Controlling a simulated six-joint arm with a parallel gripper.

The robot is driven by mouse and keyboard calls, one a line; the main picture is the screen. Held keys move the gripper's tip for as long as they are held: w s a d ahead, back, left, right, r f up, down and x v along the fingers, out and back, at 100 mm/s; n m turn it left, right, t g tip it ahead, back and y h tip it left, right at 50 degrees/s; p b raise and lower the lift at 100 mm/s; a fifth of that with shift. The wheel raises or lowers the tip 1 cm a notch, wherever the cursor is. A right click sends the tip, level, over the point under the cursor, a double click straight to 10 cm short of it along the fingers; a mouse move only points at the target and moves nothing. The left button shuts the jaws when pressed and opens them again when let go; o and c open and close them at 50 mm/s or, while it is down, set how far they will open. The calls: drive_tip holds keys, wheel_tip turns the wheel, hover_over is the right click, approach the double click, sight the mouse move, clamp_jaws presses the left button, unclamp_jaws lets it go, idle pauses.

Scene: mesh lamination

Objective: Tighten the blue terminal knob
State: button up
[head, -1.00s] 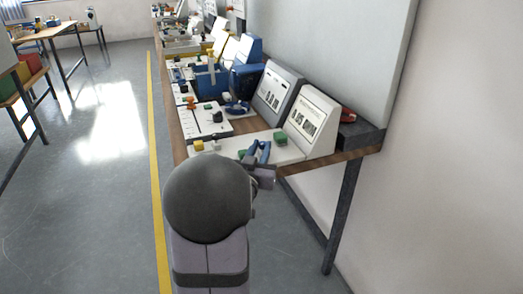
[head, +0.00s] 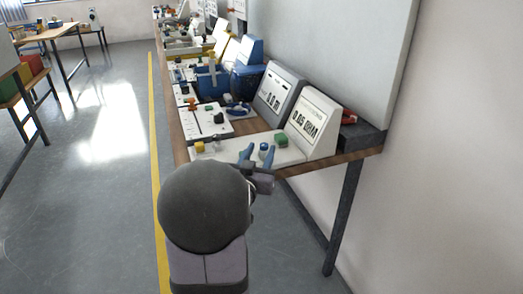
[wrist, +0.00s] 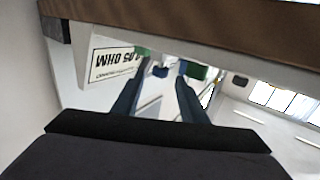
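The blue terminal knob (head: 264,146) stands on the white base of the nearest meter unit, beside a green block (head: 281,140). In the wrist view the small blue knob (wrist: 160,71) shows between and just beyond my fingertips. My gripper (head: 256,153) has blue fingers spread apart, with a clear gap and nothing held. In the wrist view, which looks upside down, the open gripper (wrist: 162,64) has one finger on each side of the knob, and I see no contact. The slanted white meter (head: 313,122) reads 0.05 OHM.
A yellow block (head: 199,147) sits at the left of the white base. A grey meter (head: 277,94), a white panel with knobs (head: 211,121) and a blue unit (head: 213,83) stand farther along the bench. Red-handled pliers (head: 348,117) lie behind the meter.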

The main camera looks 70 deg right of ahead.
drive_tip(key=shift+s+a+b, duration=0.15)
drive_tip(key=shift+a+b, duration=0.2)
drive_tip(key=shift+a, duration=0.6)
drive_tip(key=shift+s+a+b, duration=0.2)
drive_tip(key=shift+a+b, duration=0.2)
drive_tip(key=shift+a, duration=0.6)
drive_tip(key=shift+s+a+b, duration=0.15)
drive_tip(key=shift+a+b, duration=0.2)
drive_tip(key=shift+a, duration=0.6)
